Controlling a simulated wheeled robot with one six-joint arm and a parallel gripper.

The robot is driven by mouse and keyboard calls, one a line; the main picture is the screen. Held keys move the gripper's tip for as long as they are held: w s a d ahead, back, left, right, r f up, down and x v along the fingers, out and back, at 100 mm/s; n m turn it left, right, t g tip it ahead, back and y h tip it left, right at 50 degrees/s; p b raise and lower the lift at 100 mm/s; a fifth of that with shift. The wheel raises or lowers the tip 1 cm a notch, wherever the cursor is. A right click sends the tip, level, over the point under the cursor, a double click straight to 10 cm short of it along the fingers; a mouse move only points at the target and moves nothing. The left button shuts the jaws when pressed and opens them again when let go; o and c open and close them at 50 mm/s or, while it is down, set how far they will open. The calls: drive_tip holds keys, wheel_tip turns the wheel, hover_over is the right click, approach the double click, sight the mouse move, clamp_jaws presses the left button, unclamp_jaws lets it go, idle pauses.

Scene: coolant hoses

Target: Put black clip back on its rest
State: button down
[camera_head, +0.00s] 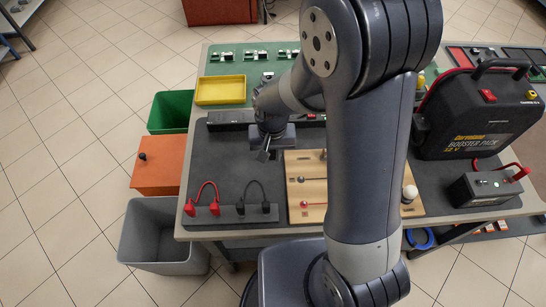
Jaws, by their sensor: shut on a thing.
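My gripper (264,153) is over the dark mat on the workbench, pointing down, left of the wooden board. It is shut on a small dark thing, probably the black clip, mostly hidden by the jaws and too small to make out. Below it, near the front edge, a low grey rest bar (228,216) carries a red looped lead (206,185) with red ends on the left. A black looped lead (252,183) with dark ends stands on its right part. The gripper is above and apart from these leads.
A wooden board (312,161) with small pins lies right of the gripper, partly behind my arm. A booster pack (470,115) and a small black box (485,188) with a red lead stand on the right. A yellow tray (220,90) is at the back left.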

drive_tip(key=shift+f, duration=1.2)
drive_tip(key=shift+f, duration=0.1)
drive_tip(key=shift+f, duration=0.15)
drive_tip(key=c, duration=1.3)
unclamp_jaws()
drive_tip(key=shift+c, duration=0.2)
drive_tip(key=shift+r, duration=0.2)
wheel_tip(320, 180, up, 12)
drive_tip(key=shift+r, duration=0.1)
wheel_tip(320, 180, down, 12)
drive_tip(key=shift+f, duration=0.2)
drive_tip(key=shift+r, duration=0.75)
